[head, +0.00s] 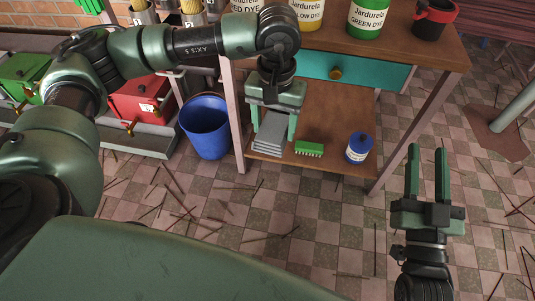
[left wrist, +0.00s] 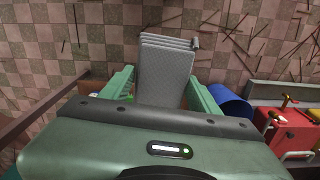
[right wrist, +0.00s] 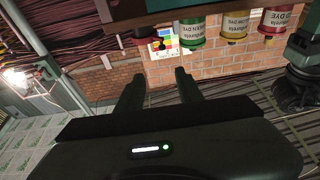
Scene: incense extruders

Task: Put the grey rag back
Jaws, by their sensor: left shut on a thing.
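The grey rag (head: 270,134) is a folded, layered grey cloth at the left end of the table's lower shelf (head: 335,158). My left gripper (head: 274,120) points down under the tabletop and is shut on the rag. I cannot tell whether the rag touches the shelf. In the left wrist view the rag (left wrist: 168,62) stands out between the two green fingers. My right gripper (head: 427,165) is open and empty, above the floor to the right of the table.
A green brush (head: 309,149) and a blue bottle (head: 359,147) are on the shelf to the right of the rag. A blue bucket (head: 205,128) stands left of the table leg. A teal drawer (head: 365,73) is above the shelf. Thin sticks litter the tiled floor.

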